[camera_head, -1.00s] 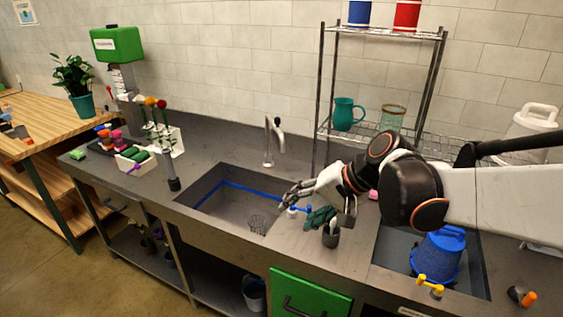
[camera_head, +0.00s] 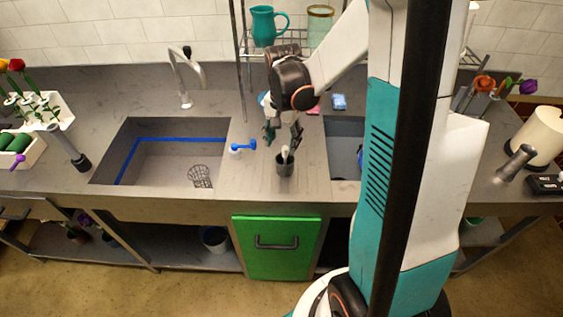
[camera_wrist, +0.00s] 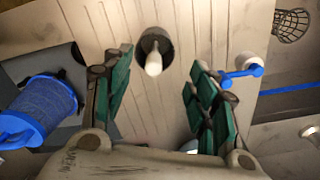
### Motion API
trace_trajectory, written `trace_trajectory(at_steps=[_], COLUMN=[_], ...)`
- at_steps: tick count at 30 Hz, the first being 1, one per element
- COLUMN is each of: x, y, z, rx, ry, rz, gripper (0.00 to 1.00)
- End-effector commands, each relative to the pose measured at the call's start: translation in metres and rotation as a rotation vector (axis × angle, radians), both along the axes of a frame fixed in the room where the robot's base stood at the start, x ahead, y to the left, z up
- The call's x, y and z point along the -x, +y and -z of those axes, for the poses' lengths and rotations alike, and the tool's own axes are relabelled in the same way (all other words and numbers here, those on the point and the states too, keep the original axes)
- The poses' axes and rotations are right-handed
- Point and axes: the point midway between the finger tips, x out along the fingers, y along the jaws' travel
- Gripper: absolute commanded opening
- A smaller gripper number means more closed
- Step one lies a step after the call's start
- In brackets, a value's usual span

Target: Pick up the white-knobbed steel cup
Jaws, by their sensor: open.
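The white-knobbed steel cup (camera_head: 284,171) stands upright on the counter between the two sinks. It is small and dark, with a pale knob-ended piece rising from it. In the wrist view the cup (camera_wrist: 150,42) is top centre, its white knob towards the camera. My gripper (camera_head: 283,137) is just above the cup, pointing down, with its fingers spread. In the wrist view the green-padded fingers of my gripper (camera_wrist: 161,62) lie to either side of the cup's line, apart from it and empty.
A blue-handled item with a white base (camera_head: 241,147) is close left of the cup. The left sink (camera_head: 165,160) holds a wire strainer (camera_head: 200,176). A shelf with a teal pitcher (camera_head: 266,25) is behind.

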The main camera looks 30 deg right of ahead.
Motion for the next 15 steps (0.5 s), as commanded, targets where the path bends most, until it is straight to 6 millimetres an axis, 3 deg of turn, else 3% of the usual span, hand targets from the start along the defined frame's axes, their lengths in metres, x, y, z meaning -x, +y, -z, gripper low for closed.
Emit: trace_trajectory(at_steps=[3,15], x=[0.000,0.002], y=[0.000,-0.003], z=[0.020,0.049], rx=[-0.001,-0.002], ry=[-0.001,-0.001], rz=[-0.001,-0.002], gripper=[0.53,0.53])
